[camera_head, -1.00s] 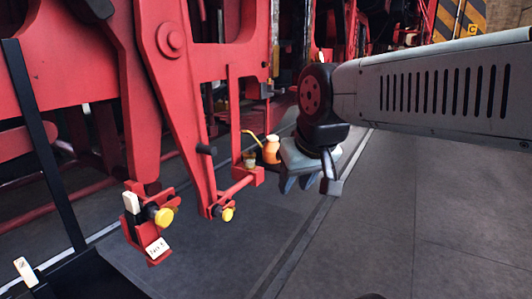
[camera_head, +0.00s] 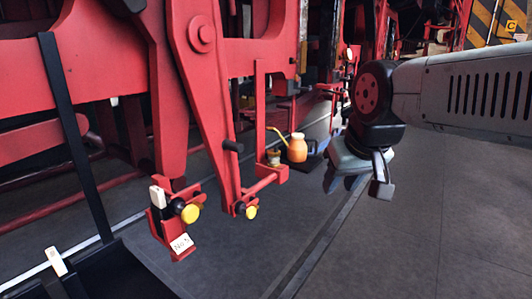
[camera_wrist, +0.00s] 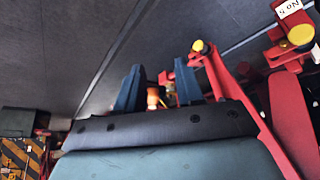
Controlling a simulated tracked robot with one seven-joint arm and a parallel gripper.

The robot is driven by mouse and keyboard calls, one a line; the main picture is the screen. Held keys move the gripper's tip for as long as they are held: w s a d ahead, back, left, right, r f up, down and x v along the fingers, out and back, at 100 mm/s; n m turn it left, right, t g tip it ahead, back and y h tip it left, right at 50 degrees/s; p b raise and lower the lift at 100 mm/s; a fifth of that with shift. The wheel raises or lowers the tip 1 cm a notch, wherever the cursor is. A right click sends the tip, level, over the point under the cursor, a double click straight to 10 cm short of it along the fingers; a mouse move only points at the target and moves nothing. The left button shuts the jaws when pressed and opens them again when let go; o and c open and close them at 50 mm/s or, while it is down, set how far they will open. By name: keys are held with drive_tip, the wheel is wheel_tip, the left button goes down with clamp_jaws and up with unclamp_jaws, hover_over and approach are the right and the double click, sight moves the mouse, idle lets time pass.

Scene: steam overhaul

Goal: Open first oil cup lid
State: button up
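A small brass-coloured cup (camera_head: 273,157) stands on a red bracket and looks like an oil cup. Its lid is too small to make out. An orange oil can (camera_head: 297,148) with a yellow spout stands just right of it. My gripper (camera_head: 342,184) is to the right of both, apart from them, its fingers pointing down. In the wrist view my gripper (camera_wrist: 160,90) has two blue fingers spread apart with nothing held. An orange and brass shape (camera_wrist: 153,98) shows between them, further off; I cannot tell whether it is the can or the cup.
Red locomotive rods and frame fill the left. Two yellow round caps (camera_head: 190,213) (camera_head: 251,212) sit on red brackets, one bracket with a white label (camera_head: 181,244). A black post (camera_head: 75,140) stands at the left. The grey floor (camera_head: 420,240) at right is clear.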

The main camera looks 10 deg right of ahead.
drive_tip(key=shift+o, duration=0.4)
drive_tip(key=shift+w+r, duration=0.1)
drive_tip(key=w+r, duration=0.5)
drive_tip(key=w, duration=0.7)
drive_tip(key=g, duration=0.1)
hover_over(273, 150)
drive_tip(key=s, duration=0.8)
wheel_tip(273, 150, down, 10)
drive_tip(key=x, duration=1.3)
drive_tip(key=shift+d, duration=0.4)
clamp_jaws()
